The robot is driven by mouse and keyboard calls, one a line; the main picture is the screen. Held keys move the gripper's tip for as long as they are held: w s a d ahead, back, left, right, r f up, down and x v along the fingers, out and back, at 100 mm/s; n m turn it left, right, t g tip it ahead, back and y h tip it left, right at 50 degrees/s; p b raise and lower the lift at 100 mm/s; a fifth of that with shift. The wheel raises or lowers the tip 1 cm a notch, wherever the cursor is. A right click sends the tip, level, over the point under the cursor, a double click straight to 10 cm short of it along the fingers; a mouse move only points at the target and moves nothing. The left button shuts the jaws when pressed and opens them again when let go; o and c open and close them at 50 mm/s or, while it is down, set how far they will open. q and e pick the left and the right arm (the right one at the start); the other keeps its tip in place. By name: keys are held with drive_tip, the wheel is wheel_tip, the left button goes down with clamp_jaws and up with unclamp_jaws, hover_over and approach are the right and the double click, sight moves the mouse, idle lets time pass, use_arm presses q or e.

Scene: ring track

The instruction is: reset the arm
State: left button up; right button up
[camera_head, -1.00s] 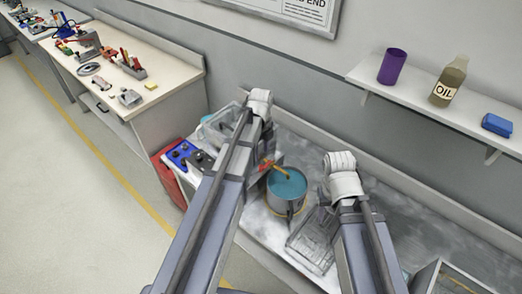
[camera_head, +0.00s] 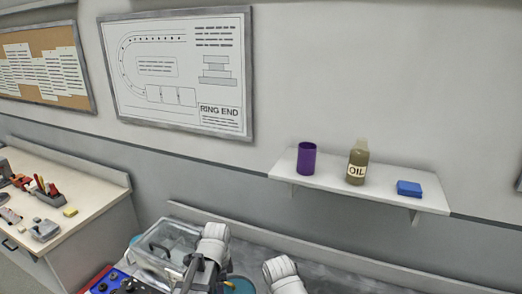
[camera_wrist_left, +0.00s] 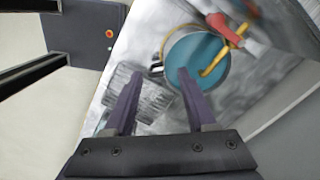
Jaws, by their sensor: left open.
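My left gripper (camera_wrist_left: 155,97) shows in the left wrist view. In the head view the pot is mostly hidden behind my arm, with only a bit of blue-green (camera_head: 240,286) showing. My two arms come in at the bottom of the head view. The fingers of both grippers are out of sight there.
A wall shelf (camera_head: 340,188) holds a purple cup (camera_head: 306,159), an oil bottle (camera_head: 357,163) and a blue block (camera_head: 409,189). A clear bin (camera_head: 168,246) stands beside my left arm. A ribbed grey tray (camera_wrist_left: 150,97) lies below the left fingers. A tool bench (camera_head: 85,205) is at left.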

use_arm(q)
drive_tip(key=s+d+f+n+b, duration=0.2)
drive_tip(key=s+d+n, duration=0.5)
drive_tip(key=s+n, duration=0.4)
drive_tip(key=shift+f+y, duration=0.3)
drive_tip(key=shift+f, duration=0.15)
drive_tip(key=shift+s, duration=0.1)
